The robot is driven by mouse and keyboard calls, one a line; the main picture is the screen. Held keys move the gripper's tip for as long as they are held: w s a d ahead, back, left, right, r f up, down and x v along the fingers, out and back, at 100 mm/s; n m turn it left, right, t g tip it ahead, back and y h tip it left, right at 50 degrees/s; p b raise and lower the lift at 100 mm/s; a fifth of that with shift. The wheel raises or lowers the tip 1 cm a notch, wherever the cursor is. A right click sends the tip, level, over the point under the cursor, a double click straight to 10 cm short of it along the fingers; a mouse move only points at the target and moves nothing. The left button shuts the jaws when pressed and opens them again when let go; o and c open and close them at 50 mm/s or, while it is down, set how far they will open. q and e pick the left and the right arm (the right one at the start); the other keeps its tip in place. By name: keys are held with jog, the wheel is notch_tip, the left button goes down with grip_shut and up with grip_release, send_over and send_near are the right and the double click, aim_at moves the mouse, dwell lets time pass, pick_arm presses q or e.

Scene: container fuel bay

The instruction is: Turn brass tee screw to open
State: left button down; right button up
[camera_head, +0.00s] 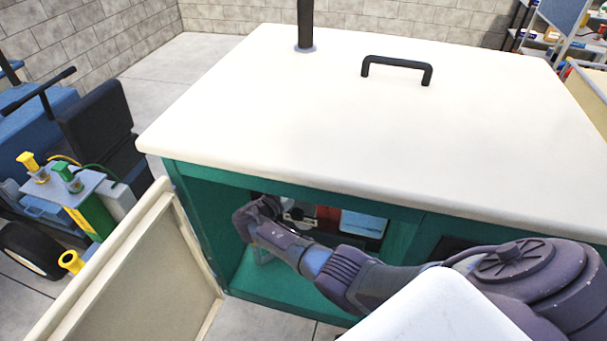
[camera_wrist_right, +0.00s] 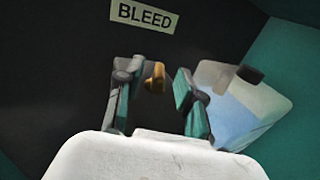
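The brass tee screw (camera_wrist_right: 154,76) shows in the right wrist view, below a label reading BLEED (camera_wrist_right: 145,16). It appears between my right gripper's two fingers, and I cannot tell whether they touch it. My right gripper (camera_wrist_right: 157,98) is open, with a clear gap between the fingers. In the head view my right arm reaches into the open bay of the green cabinet (camera_head: 225,225), with the right gripper (camera_head: 256,212) at its left side. The screw is hidden in the head view. My left gripper is not in view.
A cream lid (camera_head: 330,120) with a black handle (camera_head: 397,64) covers the cabinet. A cream door (camera_head: 150,275) stands open at the left. A pale blue and white object (camera_wrist_right: 240,105) is right of the gripper. A cart with yellow and green fittings (camera_head: 70,185) stands further left.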

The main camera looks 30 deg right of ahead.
jog(key=v, duration=1.1)
jog(key=shift+a, duration=0.15)
jog(key=shift+s+r, duration=0.1)
